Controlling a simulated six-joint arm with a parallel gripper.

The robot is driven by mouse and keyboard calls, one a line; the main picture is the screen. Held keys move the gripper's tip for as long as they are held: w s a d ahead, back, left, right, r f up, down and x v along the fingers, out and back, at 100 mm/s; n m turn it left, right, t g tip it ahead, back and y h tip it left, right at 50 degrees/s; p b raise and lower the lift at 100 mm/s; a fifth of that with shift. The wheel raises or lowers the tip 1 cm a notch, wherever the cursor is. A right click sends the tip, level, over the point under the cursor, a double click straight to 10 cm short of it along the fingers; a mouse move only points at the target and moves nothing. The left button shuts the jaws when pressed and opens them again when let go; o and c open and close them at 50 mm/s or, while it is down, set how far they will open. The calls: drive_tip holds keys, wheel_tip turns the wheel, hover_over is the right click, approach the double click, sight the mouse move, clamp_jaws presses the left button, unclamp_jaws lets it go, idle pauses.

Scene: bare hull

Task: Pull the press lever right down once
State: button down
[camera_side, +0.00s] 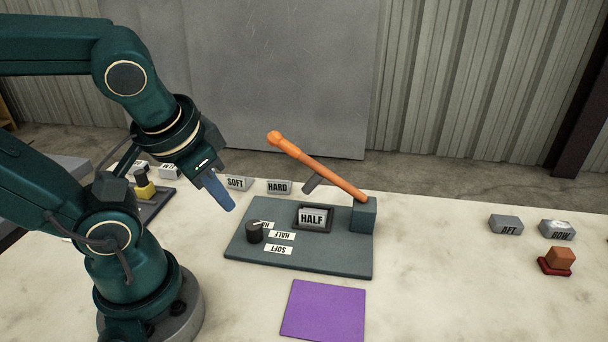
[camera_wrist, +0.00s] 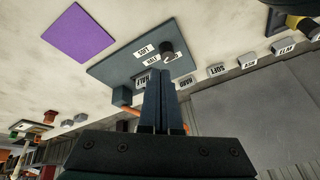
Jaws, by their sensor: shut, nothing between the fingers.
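The press has a grey base plate (camera_side: 340,267) with a block post (camera_side: 363,215) at its right end. The orange lever (camera_side: 318,167) is hinged at the post and slants up to the left, its knob end raised high above the plate. A block marked HALF (camera_side: 312,217) sits in a recess under the lever. My gripper (camera_side: 229,206) is shut and empty, in the air to the left of the lever knob and apart from it. In the wrist view the shut fingers (camera_wrist: 161,82) hide part of the orange lever (camera_wrist: 122,126).
A black dial (camera_side: 254,232) stands on the plate's left part beside printed labels. Blocks marked SOFT (camera_side: 237,183) and HARD (camera_side: 279,187) lie behind the plate. A purple mat (camera_side: 324,311) lies in front. AFT (camera_side: 506,225) and BOW (camera_side: 556,229) blocks lie at right.

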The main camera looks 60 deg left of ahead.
drive_tip(key=w+d+r+n+t+h, duration=0.55)
drive_tip(key=w+d, duration=0.45)
drive_tip(key=w, duration=0.2)
drive_tip(key=w+a+r+n+t+y, duration=0.1)
drive_tip(key=w+r+n+t+y, duration=0.15)
drive_tip(key=w+n, duration=0.55)
drive_tip(key=w+r+n+t+y, duration=0.1)
drive_tip(key=w+r+n+t, duration=0.25)
drive_tip(key=n, duration=0.85)
drive_tip(key=s+d+f+m+g+h, duration=0.25)
drive_tip(key=d+m+g+h, duration=0.2)
drive_tip(key=d+m, duration=0.45)
drive_tip(key=s+a+f+m+g+y, duration=0.35)
drive_tip(key=s+f+m+g, duration=0.2)
drive_tip(key=m, duration=0.55)
drive_tip(key=a+r+m+g+y, duration=0.1)
drive_tip(key=a+r+g+y, duration=0.2)
drive_tip(key=a+r+y, duration=0.7)
drive_tip(key=s+f+x, duration=0.1)
drive_tip(key=s+x, duration=0.1)
drive_tip(key=x, duration=1.2)
drive_tip(key=shift+s+d+f+y, duration=0.3)
drive_tip(key=shift+d+f+y, duration=0.05)
drive_tip(key=shift+d+y, duration=0.05)
